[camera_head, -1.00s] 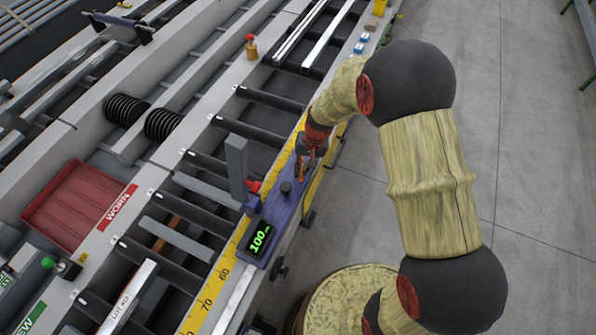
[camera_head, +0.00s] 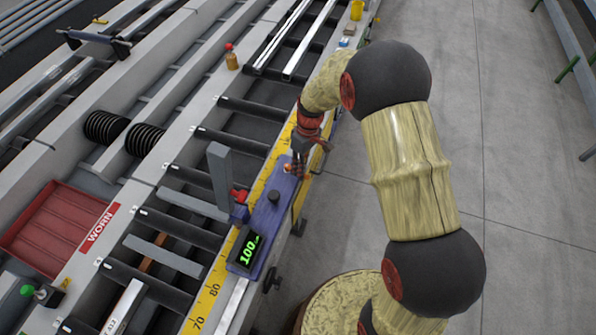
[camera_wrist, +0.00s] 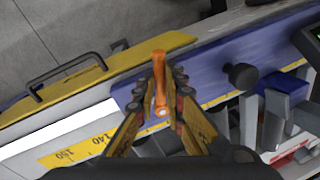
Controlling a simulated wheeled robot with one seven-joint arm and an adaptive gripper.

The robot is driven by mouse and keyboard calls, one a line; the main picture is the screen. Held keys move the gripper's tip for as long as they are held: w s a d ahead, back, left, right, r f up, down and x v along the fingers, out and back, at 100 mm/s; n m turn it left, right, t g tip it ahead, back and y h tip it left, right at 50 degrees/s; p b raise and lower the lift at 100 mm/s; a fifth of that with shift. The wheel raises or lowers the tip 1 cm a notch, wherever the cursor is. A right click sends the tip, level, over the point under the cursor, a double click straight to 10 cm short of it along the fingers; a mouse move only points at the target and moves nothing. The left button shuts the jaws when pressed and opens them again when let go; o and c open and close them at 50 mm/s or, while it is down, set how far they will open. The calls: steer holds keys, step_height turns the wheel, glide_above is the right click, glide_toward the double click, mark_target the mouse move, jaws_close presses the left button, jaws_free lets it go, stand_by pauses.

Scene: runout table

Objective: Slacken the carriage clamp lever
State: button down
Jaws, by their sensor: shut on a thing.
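The clamp lever is an orange bar (camera_wrist: 160,88) in the middle of the wrist view. My gripper (camera_wrist: 168,78) has its fingers closed on both sides of this lever. The lever stands out from the blue carriage (camera_wrist: 207,68), which has a black knob (camera_wrist: 241,76). In the head view my gripper (camera_head: 294,172) is at the far end of the blue carriage (camera_head: 264,222), and its fingers mostly hide the lever. A green readout (camera_head: 246,250) showing 100 sits at the carriage's near end.
A grey upright stop (camera_head: 221,178) and a red part (camera_head: 239,195) stand beside the carriage over the rollers. A yellow scale (camera_head: 207,300) runs along the table edge. A red WORN tray (camera_head: 58,230) is at left. Open floor (camera_head: 510,130) lies to the right.

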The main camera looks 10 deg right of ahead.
steer(key=shift+w+d+n, duration=0.15)
steer(key=shift+w+n, duration=0.05)
steer(key=shift+n, duration=0.4)
steer(key=c, duration=1.8)
jaws_free()
steer(key=shift+c, duration=0.2)
step_height(320, 180, up, 12)
steer(key=w+d, duration=0.1)
steer(key=shift+w+d, duration=0.35)
steer(key=shift+f, duration=0.1)
